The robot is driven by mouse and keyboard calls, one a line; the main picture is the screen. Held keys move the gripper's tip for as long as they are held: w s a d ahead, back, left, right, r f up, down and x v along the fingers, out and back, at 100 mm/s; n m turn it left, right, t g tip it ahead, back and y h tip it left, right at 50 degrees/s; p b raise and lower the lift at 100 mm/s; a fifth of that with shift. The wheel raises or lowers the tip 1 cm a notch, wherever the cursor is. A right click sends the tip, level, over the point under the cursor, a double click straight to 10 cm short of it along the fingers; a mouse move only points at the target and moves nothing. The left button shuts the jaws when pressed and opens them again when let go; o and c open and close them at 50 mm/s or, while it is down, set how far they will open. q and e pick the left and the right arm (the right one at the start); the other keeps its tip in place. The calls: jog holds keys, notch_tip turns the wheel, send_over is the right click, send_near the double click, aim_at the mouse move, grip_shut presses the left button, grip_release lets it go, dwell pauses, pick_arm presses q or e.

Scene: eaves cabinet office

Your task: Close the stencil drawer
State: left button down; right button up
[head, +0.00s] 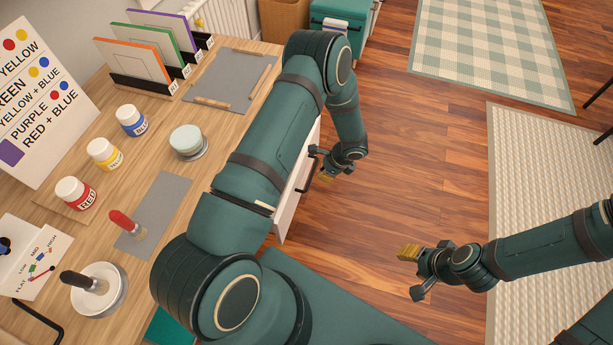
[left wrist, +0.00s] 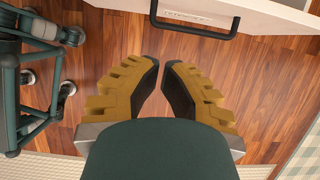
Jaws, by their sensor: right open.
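The stencil drawer (head: 286,218) has a white front at the desk's right side, with a dark bar handle (head: 309,177). My left arm covers much of it in the head view, so how far out it stands is hidden. In the left wrist view the white front (left wrist: 262,14) and black handle (left wrist: 195,32) lie just beyond the fingertips, with a small label above the handle. My left gripper (head: 325,176) is beside the handle, its fingers (left wrist: 162,63) apart with floor showing between them and nothing held. My right gripper (head: 405,253) is open and empty over the floor.
The desk (head: 184,210) holds paint jars (head: 105,154), a stencil rack (head: 150,88), a grey mat (head: 230,82) and brushes. A green cabinet (head: 335,22) stands behind. The wooden floor (head: 410,150) right of the drawer is clear, with rugs (head: 540,180) farther right.

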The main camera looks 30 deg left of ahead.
pick_arm(q)
jog(key=b, duration=0.2)
send_over(306, 188)
jog(key=d, duration=0.3)
notch_tip(306, 188, down, 9)
jog(key=a, duration=0.3)
jog(key=shift+s+a, duration=0.15)
jog(key=shift+a, duration=0.4)
pick_arm(e)
jog(key=shift+w+d+f, duration=0.1)
jog(key=shift+w+f, duration=0.15)
jog(key=shift+f, duration=0.8)
